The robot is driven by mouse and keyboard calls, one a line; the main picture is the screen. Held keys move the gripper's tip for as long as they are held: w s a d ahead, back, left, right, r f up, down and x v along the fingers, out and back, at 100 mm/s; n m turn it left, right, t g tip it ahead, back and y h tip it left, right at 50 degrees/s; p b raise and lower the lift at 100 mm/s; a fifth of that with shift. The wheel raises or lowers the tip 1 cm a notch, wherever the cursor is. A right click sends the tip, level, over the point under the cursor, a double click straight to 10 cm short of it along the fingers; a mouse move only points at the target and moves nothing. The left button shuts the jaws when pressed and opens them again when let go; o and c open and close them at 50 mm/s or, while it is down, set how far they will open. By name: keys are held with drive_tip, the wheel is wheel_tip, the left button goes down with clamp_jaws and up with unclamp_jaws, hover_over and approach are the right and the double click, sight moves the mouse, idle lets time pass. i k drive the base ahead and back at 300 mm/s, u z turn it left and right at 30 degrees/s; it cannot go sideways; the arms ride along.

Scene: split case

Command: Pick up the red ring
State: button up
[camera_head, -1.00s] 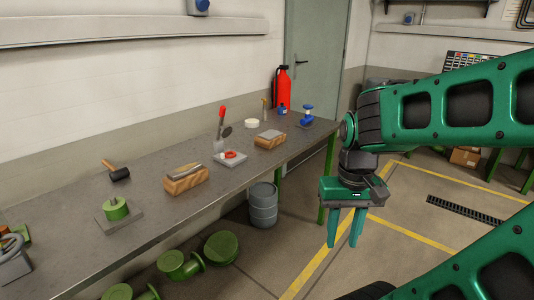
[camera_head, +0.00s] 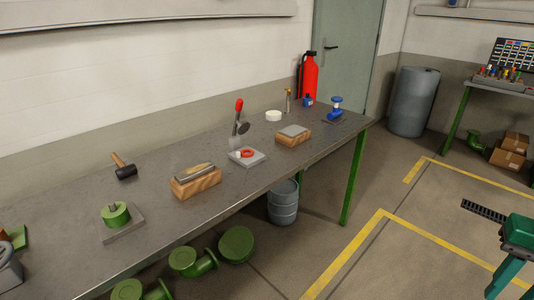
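The red ring (camera_head: 247,153) is small and lies on a light grey square plate (camera_head: 253,162) near the middle of the workbench (camera_head: 160,228). A small white piece appears beside the ring, too small to make out. My gripper (camera_head: 510,291) is at the lower right edge of the picture, partly cut off. It is well to the right of the bench and far from the ring. Its two green fingers point down and stand apart, with nothing seen between them.
A red-handled tool (camera_head: 239,116) stands just behind the plate. Wooden blocks (camera_head: 196,183) (camera_head: 294,136) flank it. A hammer (camera_head: 123,168), a green part (camera_head: 115,214), a white roll (camera_head: 273,115) and blue pieces (camera_head: 335,106) share the bench. Open floor lies to its right.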

sight(241, 155)
drive_tip(key=z, duration=0.1)
drive_tip(key=i, duration=1)
drive_tip(key=u, duration=0.1)
